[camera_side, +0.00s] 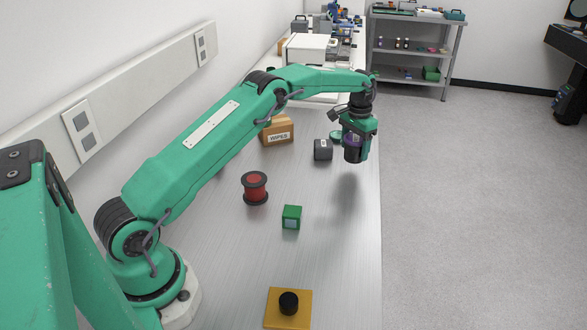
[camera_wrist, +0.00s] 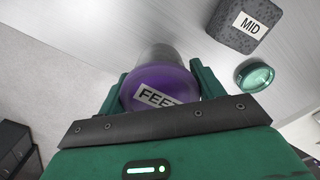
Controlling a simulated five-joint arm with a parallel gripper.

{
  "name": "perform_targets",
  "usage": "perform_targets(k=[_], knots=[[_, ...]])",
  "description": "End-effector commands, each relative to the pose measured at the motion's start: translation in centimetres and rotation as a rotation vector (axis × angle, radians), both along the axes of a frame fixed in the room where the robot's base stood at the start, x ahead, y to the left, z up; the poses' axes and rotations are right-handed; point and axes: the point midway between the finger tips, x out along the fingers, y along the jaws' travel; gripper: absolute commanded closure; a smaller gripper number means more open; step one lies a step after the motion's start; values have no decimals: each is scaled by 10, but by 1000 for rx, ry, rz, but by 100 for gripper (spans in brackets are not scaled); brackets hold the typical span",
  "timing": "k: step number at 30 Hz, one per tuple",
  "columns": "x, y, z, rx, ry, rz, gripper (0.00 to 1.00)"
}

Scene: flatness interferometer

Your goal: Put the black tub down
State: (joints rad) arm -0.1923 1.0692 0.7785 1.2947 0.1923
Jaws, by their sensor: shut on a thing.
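My gripper (camera_side: 357,137) is shut on a dark tub with a purple top (camera_side: 353,155), near the right edge of the bench. The tub hangs upright or nearly so. Its shadow falls on the bench in front of it, and it looks raised above the surface. In the wrist view the green fingers of my gripper (camera_wrist: 165,85) stand on either side of the tub's purple top (camera_wrist: 178,82). A label there reads "FEE", its end hidden. The tub's body looks grey beyond the top.
A dark grey block marked MID (camera_side: 323,150) stands close left of the tub, with a round green container (camera_side: 336,135) behind. A WIPES box (camera_side: 278,132), red spool (camera_side: 255,188), green cube (camera_side: 291,217) and yellow plate with black knob (camera_side: 288,312) share the bench. Its front right is clear.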

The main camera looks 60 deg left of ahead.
Motion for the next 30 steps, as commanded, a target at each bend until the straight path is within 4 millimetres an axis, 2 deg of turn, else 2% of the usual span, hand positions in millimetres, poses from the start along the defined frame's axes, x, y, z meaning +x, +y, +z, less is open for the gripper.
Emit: perform_targets(k=[8, 18, 30], knots=[[0, 0, -5, 0, -1, 0, 60], [0, 0, -38, 0, -1, 0, 60], [0, 0, -41, 0, -1, 0, 60]])
